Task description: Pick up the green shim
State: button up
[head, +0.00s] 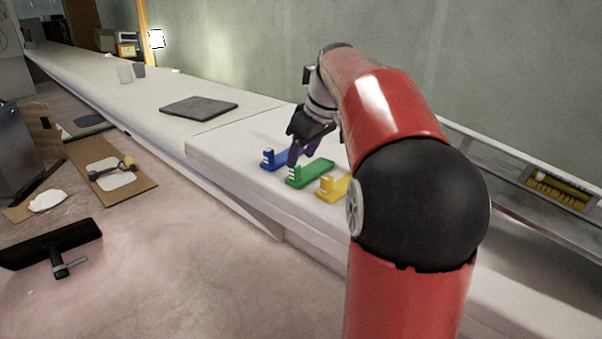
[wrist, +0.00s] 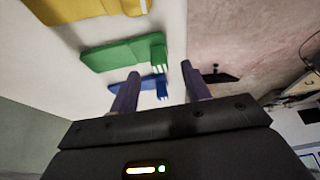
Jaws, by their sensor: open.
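The green shim (head: 312,173) lies on the white bench between a blue shim (head: 270,160) and a yellow shim (head: 332,189). In the wrist view the green shim (wrist: 122,53) lies beyond my fingertips, and its raised end with pale stripes is toward the right. The blue shim (wrist: 145,86) shows between my fingers, and the yellow shim (wrist: 80,8) is at the top edge. My gripper (head: 302,152) is just above the blue and green shims in the head view. In the wrist view my gripper (wrist: 160,82) is open, with nothing held between its two purple fingers.
A dark flat mat (head: 199,107) lies farther along the bench (head: 215,150). A rail with a yellow item (head: 560,192) runs along the wall at right. On the floor at left are cardboard pieces (head: 110,175) and a black-headed tool (head: 50,243).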

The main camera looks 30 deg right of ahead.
jog(key=x, duration=0.5)
jog(key=shift+w+f, duration=0.1)
jog(key=shift+w, duration=0.15)
grip_shut()
